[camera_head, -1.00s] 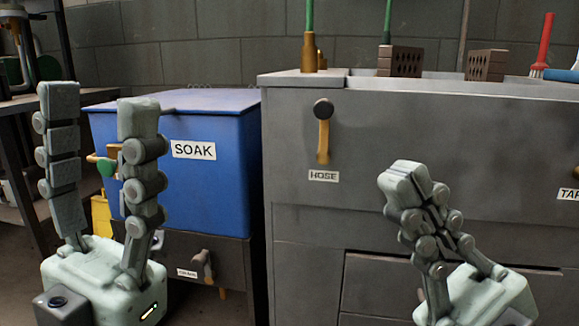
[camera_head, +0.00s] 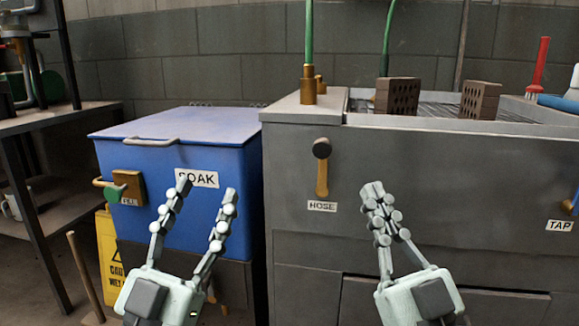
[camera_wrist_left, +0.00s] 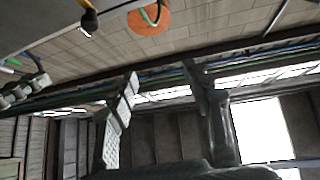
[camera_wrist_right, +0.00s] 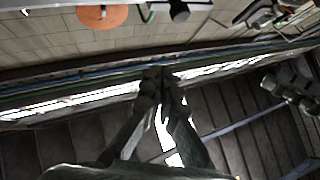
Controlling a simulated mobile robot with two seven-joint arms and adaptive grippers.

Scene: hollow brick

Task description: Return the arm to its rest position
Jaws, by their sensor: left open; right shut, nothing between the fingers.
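My left gripper (camera_head: 208,187) points up with its fingers apart and empty, in front of the blue SOAK bin (camera_head: 180,158). Its separated fingers also show in the left wrist view (camera_wrist_left: 165,90). My right gripper (camera_head: 377,188) points up with its fingers together and nothing between them, in front of the grey sink cabinet (camera_head: 440,175), below and right of the HOSE lever (camera_head: 321,170). Its closed fingers also show in the right wrist view (camera_wrist_right: 158,80). Both grippers stand apart from each other at similar height.
Two brown hollow bricks (camera_head: 397,97) (camera_head: 481,99) stand in the sink, with a red-handled brush (camera_head: 539,65) at the right. A yellow caution sign (camera_head: 106,260) and a wooden handle (camera_head: 85,275) stand left of the bin. A dark metal bench (camera_head: 50,130) is at far left.

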